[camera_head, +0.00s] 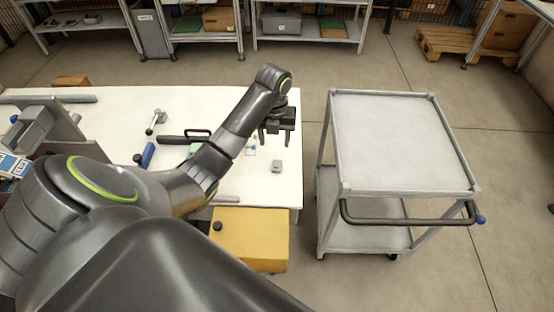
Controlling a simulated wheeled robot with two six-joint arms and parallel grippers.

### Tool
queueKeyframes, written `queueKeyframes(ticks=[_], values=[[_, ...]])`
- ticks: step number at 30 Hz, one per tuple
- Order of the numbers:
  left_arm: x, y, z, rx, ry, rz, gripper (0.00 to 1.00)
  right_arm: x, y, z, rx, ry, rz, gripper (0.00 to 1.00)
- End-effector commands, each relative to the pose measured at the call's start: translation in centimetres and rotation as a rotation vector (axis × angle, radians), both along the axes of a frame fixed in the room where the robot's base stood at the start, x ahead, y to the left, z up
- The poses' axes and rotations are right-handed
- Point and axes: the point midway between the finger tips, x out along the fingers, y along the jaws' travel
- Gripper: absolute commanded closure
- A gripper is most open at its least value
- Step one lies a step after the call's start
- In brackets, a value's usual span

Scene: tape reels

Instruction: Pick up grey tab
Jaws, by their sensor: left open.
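A small grey piece (277,166), which looks like the grey tab, lies on the white table (285,190) near its right edge. My left gripper (275,138) hangs above the table with its fingers apart and nothing visible between them. In the picture it is just above and beyond the grey piece and apart from it. My left arm comes in from the left and covers much of the table's middle. My right gripper is not in view.
Small green and white items (251,147) lie left of the gripper. A blue cylinder (147,154) and a black-handled tool (183,138) lie further left. A yellow box (252,237) stands at the table's front. A grey cart (398,140) stands to the right, its top empty.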

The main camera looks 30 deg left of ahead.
Motion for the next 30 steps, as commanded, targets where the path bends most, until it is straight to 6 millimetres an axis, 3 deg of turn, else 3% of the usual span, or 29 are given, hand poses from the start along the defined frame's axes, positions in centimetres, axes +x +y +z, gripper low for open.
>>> queueKeyframes(ticks=[1, 15, 23, 30], values=[[0.0, 0.0, -1.2, 0.0, 0.0, 0.0, 0.47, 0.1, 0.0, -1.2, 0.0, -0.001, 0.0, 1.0], [0.0, 0.0, -6.4, 0.0, 0.0, 0.001, 0.47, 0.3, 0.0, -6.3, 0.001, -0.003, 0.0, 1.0], [0.0, -0.1, -7.1, 0.0, 0.0, 0.001, 0.47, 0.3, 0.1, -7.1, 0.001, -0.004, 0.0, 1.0], [-0.1, -0.8, -10.0, -0.002, 0.002, 0.001, 0.47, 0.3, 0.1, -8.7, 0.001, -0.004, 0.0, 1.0]])
